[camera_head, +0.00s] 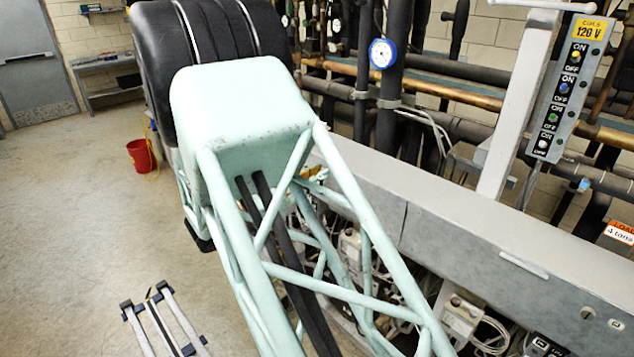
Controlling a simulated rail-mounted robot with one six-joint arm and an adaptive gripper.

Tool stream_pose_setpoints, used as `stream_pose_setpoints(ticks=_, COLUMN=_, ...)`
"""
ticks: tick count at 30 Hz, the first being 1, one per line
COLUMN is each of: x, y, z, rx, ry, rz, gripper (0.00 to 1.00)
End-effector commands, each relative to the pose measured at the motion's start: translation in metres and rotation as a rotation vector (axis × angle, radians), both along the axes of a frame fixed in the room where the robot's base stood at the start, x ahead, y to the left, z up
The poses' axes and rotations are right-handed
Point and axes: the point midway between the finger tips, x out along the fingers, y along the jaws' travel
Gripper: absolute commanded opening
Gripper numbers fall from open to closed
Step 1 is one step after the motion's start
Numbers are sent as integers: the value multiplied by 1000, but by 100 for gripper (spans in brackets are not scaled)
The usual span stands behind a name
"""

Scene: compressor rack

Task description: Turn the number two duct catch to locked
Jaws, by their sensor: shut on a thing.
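A long grey metal housing (450,236) runs from the middle to the lower right; it may be the duct. A pale bar (524,265) lies on its face, and I cannot tell whether it is a catch. No catch marked number two can be made out. A pale green tubular frame, which looks like my own arm, covers the middle of the view and hides part of the housing. My gripper cannot be made out. A small orange-yellow patch (312,172) shows behind the tubes, too covered to identify.
A switch panel (570,85) marked 120 V stands on a white post at the upper right. Pipes and a blue-rimmed gauge (382,53) line the wall. A red bucket (142,156) and a low grey frame (163,318) stand on the floor. The left floor is mostly clear.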

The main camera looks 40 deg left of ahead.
Motion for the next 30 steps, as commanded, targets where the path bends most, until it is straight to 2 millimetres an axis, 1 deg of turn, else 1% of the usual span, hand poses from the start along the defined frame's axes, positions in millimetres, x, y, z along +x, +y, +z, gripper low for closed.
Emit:
stream_pose_setpoints(ticks=1, x=0, y=0, z=-2, rx=31, ry=-6, rz=1, gripper=2)
stream_pose_setpoints(ticks=18, x=0, y=0, z=-2, rx=385, ry=-60, rz=1, gripper=2)
stream_pose_setpoints(ticks=24, x=0, y=0, z=-1, rx=483, ry=-75, rz=1, gripper=2)
stream_pose_setpoints(ticks=30, x=0, y=0, z=-1, rx=544, ry=-85, rz=0, gripper=2)
